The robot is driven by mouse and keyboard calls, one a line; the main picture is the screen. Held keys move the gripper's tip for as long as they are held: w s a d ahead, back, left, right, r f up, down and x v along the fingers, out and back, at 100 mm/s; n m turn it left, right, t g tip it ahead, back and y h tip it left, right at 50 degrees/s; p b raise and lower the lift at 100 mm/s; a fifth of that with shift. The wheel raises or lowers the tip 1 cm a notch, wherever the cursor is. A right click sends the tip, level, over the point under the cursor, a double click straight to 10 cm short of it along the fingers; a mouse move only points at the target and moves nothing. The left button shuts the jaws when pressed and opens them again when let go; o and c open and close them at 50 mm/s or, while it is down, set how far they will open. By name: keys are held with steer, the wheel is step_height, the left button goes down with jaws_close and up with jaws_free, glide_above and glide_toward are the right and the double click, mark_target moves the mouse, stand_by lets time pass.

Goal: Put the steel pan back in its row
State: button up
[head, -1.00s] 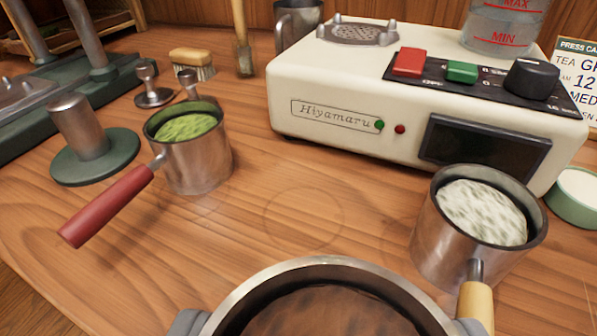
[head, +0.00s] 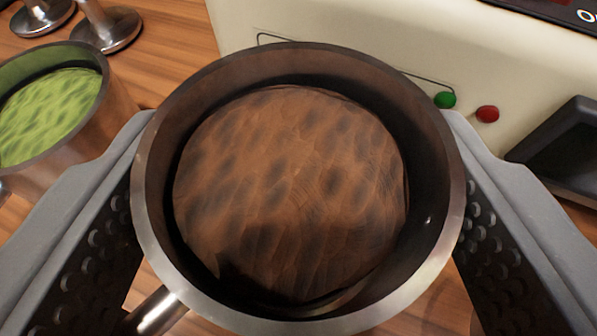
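The steel pan (head: 152,200) holds a brown pressed cake (head: 290,190) and fills the middle of the head view. Its rim is roughly level, and part of its metal handle stem shows at the lower left. My gripper (head: 300,125) has one grey finger on each side of the pan, both against its outer wall, so it looks shut on the pan. The pan hides the wood below it, and I cannot tell whether its base touches the counter. A pan with green filling (head: 48,110) stands to the left, apart from the held pan.
The cream machine (head: 350,35), with a green button (head: 445,100) and a red button (head: 487,114), stands close behind the pan. A dark panel (head: 565,150) is at the right. Metal tampers (head: 107,27) stand at the upper left. Bare wood counter (head: 175,60) shows between them and the machine.

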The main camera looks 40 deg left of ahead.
steer(key=shift+f+b, duration=0.3)
steer(key=shift+f, duration=1)
steer(key=shift+f, duration=0.1)
steer(key=o, duration=1.2)
steer(key=shift+c, duration=0.2)
steer(key=shift+d, duration=0.1)
steer(key=p+v, duration=0.2)
steer(key=v, duration=1)
